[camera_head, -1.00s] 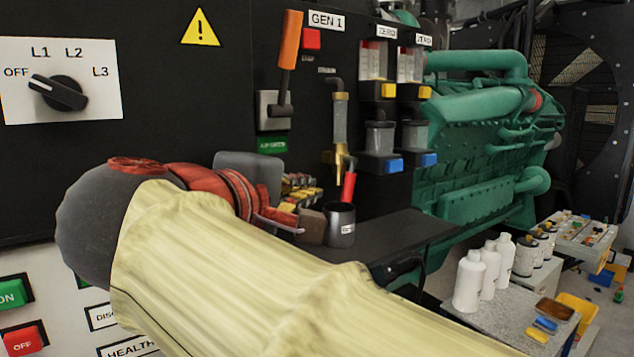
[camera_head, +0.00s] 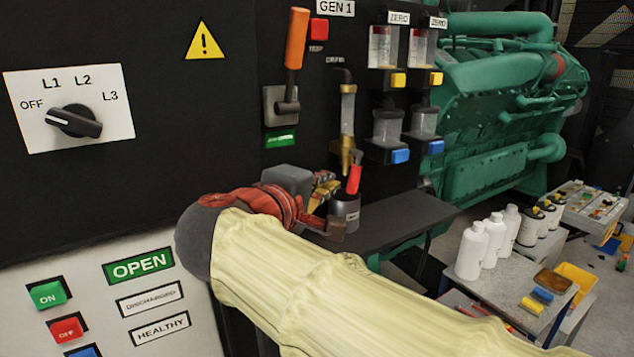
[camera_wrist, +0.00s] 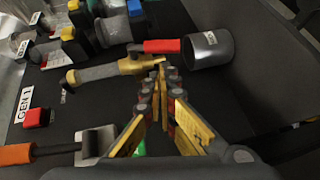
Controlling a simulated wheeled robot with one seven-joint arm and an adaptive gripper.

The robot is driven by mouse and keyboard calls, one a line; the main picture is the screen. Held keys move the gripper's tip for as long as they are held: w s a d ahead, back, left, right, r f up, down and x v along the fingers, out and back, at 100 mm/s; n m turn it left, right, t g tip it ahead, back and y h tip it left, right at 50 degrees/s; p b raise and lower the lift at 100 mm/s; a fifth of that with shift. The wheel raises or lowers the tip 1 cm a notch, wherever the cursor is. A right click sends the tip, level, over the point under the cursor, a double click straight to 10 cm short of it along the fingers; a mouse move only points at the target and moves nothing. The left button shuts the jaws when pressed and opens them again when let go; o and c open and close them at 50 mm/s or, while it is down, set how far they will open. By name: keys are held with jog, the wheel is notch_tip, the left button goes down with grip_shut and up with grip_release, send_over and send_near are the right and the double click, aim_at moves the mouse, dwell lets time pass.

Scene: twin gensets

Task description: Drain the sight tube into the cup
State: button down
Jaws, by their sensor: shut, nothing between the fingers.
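The sight tube (camera_head: 347,110) stands upright on the black GEN 1 panel; it also shows in the wrist view (camera_wrist: 97,73). A brass valve (camera_head: 346,150) is at its lower end. The valve's red handle (camera_head: 353,181) points down, slightly tilted, toward the cup's mouth. The dark metal cup (camera_head: 346,209) stands upright on the shelf below; it also shows in the wrist view (camera_wrist: 207,48). My gripper (camera_wrist: 167,76) is shut and empty. Its fingertips are close to the valve and handle; I cannot tell whether they touch. The liquid level is unclear.
A lever with an orange grip (camera_head: 296,40) is left of the tube. Jars with yellow and blue blocks (camera_head: 387,125) hang at the right. The dark shelf (camera_head: 405,218) is clear right of the cup. White bottles (camera_head: 472,250) stand on a lower bench.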

aim_at(344, 176)
jog(key=shift+x, duration=2.05)
jog(key=shift+w+d+f, duration=0.1)
jog(key=shift+w+d+f+b, duration=0.15)
jog(key=shift+d+f+b, duration=0.2)
jog(key=shift+b, duration=0.45)
jog(key=shift+w+d, duration=0.1)
jog(key=shift+d, duration=0.05)
jog(key=shift+r, duration=0.1)
